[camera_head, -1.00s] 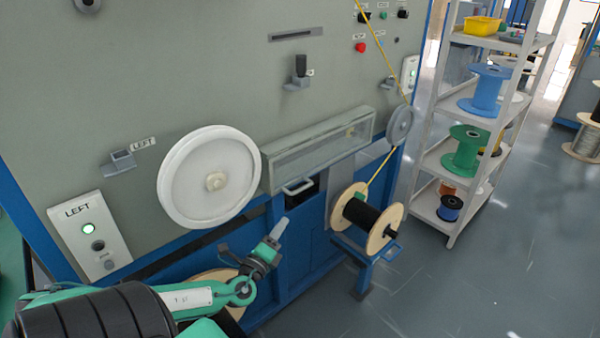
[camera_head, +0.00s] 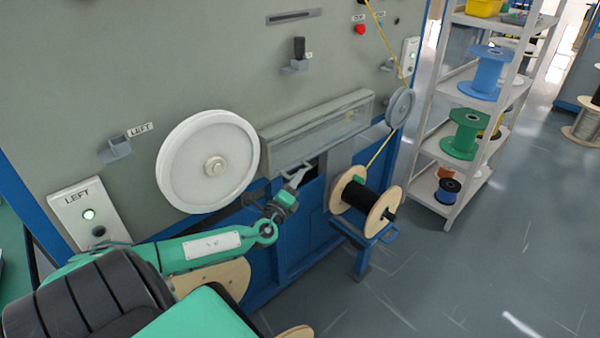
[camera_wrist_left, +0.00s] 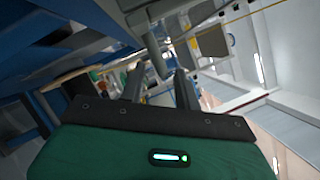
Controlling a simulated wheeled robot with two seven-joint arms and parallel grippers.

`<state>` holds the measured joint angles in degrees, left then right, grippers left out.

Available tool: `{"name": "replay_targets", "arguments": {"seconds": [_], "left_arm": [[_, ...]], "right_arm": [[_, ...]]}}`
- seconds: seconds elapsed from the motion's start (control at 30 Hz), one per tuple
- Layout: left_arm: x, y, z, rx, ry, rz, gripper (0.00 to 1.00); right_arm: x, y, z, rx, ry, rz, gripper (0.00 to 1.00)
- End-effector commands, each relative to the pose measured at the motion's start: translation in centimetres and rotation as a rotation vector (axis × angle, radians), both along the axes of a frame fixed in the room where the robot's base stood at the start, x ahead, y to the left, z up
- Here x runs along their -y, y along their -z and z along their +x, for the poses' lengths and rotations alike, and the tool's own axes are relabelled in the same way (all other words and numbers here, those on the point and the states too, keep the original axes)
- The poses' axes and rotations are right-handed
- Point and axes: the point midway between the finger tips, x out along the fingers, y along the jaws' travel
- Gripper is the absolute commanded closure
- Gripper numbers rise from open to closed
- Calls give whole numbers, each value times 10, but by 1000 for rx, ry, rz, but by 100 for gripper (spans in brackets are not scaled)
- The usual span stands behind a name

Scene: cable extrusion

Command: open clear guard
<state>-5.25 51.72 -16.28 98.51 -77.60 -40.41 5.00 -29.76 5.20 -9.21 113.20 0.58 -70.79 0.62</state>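The clear guard (camera_head: 325,133) is a long see-through box on the grey machine panel, right of the large white wheel. It looks closed, with its handle (camera_head: 288,174) below its lower left part. My left gripper (camera_head: 297,180) is at this handle, partly covering it. In the left wrist view my left gripper (camera_wrist_left: 158,80) has its two dark fingers apart. A grey bar (camera_wrist_left: 155,55), apparently the handle, lies around the gap between the fingertips; I cannot tell whether they touch it. My right gripper is out of view.
The white wheel (camera_head: 208,162) stands close to my left forearm. A black cable spool (camera_head: 368,203) with wooden flanges is right of the gripper. A yellow cable (camera_head: 381,147) runs over a small grey pulley (camera_head: 400,108). A spool shelf (camera_head: 440,155) stands at right, with open floor before it.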

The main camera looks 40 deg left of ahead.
Motion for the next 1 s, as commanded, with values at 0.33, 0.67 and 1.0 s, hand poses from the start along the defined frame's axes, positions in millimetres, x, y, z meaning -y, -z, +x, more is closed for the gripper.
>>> {"name": "replay_targets", "arguments": {"seconds": [0.33,0.67,1.0], "left_arm": [[-8,-7,28,1,-1,0,67],[-9,-7,31,0,0,0,67],[-9,-7,31,0,0,0,100]], "right_arm": [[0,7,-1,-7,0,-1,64],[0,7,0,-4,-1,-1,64],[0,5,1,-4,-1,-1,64]]}}
